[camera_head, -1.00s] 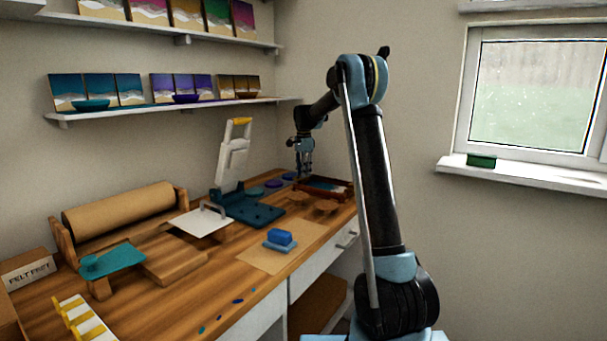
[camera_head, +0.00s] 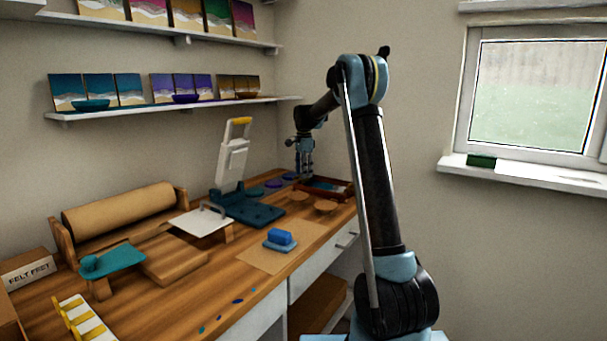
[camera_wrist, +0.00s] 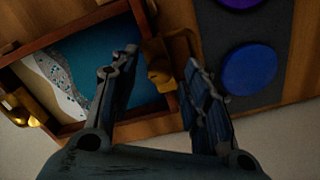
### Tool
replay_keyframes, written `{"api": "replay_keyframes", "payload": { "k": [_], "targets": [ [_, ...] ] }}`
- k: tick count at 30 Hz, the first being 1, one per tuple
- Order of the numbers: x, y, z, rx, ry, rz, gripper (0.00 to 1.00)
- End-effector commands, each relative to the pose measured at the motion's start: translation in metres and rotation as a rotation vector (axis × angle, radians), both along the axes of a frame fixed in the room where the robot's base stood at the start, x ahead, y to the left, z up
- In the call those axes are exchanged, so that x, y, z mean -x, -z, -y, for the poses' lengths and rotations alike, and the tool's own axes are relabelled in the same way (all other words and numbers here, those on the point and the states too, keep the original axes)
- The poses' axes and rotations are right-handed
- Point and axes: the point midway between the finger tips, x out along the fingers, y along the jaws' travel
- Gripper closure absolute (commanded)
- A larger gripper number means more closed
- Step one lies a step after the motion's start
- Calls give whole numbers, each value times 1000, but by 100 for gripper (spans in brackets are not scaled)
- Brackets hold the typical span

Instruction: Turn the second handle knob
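A wooden-framed tray (camera_wrist: 61,43) with a teal, white and sand resin inside fills the left of the wrist view. It also shows at the far end of the bench in the head view (camera_head: 345,193). A brass-coloured handle knob (camera_wrist: 158,68) is on the tray's right side, with a brown bracket beside it. Another brass handle (camera_wrist: 27,108) is at the tray's left side. My gripper (camera_wrist: 160,60) is open, with one finger on each side of the right knob; contact cannot be told. The gripper is small in the head view (camera_head: 304,172).
Blue (camera_wrist: 249,69) and purple (camera_wrist: 240,2) discs lie on a dark strip right of the gripper. A teal press (camera_head: 245,208), round wooden pieces (camera_head: 326,206) and a blue block (camera_head: 280,238) stand nearer on the bench. A shelf (camera_head: 180,107) is on the wall.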

Motion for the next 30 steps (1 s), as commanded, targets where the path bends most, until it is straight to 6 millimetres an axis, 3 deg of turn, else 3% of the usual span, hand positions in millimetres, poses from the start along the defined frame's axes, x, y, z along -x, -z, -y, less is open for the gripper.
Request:
{"api": "replay_keyframes", "payload": {
  "k": [11,24,30],
  "targets": [
    [0,-12,0,0,0,0,57],
    [-1,-91,0,0,0,-1,57],
    [-2,-112,0,0,0,-1,57]
  ]
}}
